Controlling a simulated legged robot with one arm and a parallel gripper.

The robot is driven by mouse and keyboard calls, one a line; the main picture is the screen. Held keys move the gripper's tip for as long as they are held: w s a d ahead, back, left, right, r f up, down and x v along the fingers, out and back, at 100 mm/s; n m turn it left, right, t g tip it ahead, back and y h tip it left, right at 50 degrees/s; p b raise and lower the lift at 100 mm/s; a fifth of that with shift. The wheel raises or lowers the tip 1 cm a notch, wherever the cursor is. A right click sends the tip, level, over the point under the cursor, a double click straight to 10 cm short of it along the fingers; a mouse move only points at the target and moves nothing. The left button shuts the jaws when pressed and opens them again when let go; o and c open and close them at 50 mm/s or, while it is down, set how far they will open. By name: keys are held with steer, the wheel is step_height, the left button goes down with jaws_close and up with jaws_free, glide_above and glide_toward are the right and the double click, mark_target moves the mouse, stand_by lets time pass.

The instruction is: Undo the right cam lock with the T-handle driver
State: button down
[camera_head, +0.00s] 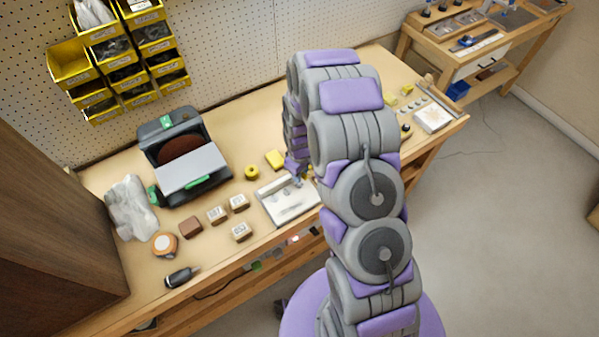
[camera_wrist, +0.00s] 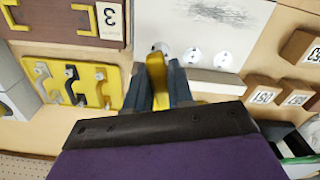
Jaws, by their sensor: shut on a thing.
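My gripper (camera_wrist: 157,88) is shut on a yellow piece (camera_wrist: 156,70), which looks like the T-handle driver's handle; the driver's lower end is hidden. In the head view my gripper (camera_head: 297,174) is at the far edge of a pale panel (camera_head: 292,208), partly hidden by my arm. In the wrist view the pale panel (camera_wrist: 215,79) carries three round cam-like discs in a row: one (camera_wrist: 162,46) close beside the yellow tip, a middle one (camera_wrist: 192,55) and another (camera_wrist: 223,60). I cannot tell whether the driver touches a disc.

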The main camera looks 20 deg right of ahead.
steer(key=shift+f, duration=0.15)
stand_by(0.6)
steer(key=n, duration=0.3)
steer(key=shift+p, duration=0.35)
steer(key=shift+n, duration=0.9)
steer(key=shift+n+p, duration=0.55)
steer(key=shift+n, duration=0.45)
steer(key=shift+n+p, duration=0.3)
steer(key=shift+n, duration=1.1)
